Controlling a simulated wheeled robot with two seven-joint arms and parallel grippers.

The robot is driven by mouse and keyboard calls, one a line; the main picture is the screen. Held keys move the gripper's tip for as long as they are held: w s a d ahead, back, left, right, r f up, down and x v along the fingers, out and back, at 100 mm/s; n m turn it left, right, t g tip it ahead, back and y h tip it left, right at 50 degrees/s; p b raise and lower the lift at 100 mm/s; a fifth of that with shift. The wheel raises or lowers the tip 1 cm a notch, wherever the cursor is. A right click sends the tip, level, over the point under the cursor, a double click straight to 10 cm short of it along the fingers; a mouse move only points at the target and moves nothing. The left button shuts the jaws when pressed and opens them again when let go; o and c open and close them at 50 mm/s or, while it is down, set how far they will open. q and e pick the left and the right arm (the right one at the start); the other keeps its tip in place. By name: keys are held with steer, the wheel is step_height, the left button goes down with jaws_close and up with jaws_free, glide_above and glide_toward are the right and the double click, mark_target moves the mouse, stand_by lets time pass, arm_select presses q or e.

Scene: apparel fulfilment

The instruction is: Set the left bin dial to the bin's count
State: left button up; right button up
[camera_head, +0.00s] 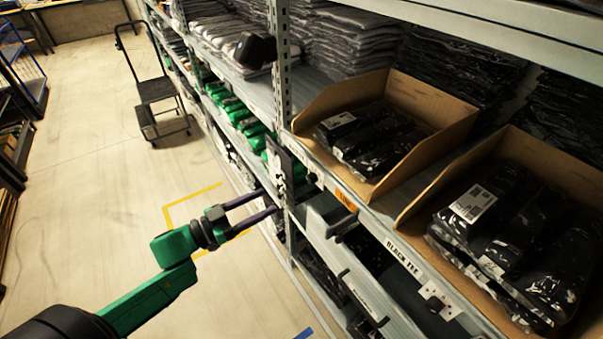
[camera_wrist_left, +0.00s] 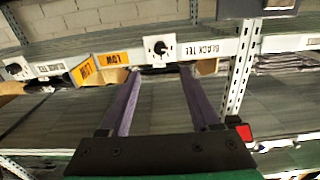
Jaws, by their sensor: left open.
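The left bin (camera_head: 433,99) is an open cardboard tray on the shelf, holding several black bagged garments (camera_head: 368,132); their exact count is hard to tell. Its dial (camera_head: 312,178) is small and dark on the shelf edge below the bin. In the left wrist view, which is upside down, this dial (camera_wrist_left: 160,50) is a black knob on a white plate. My left gripper (camera_head: 277,201) is open and empty, its two purple fingers pointing at the shelf edge. In the wrist view, the fingertips (camera_wrist_left: 158,70) lie on either side of the dial's plate, apart from the knob.
A right bin (camera_head: 432,189) with black bagged garments stands nearby, its dial (camera_head: 437,300) on the same edge. An orange LOW label (camera_head: 345,197) and a BLACK TEE label (camera_head: 403,258) are on the edge. A metal post (camera_wrist_left: 238,70) stands beside the dial. A trolley (camera_head: 155,90) stands on the floor.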

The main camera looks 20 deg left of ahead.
mark_target(308, 180)
arm_select(q)
steer(key=p+x, duration=0.1)
steer(key=x, duration=1.1)
steer(key=shift+w+d, duration=0.1)
steer(key=shift+w, duration=0.05)
steer(key=shift+c, duration=0.3)
jaws_close()
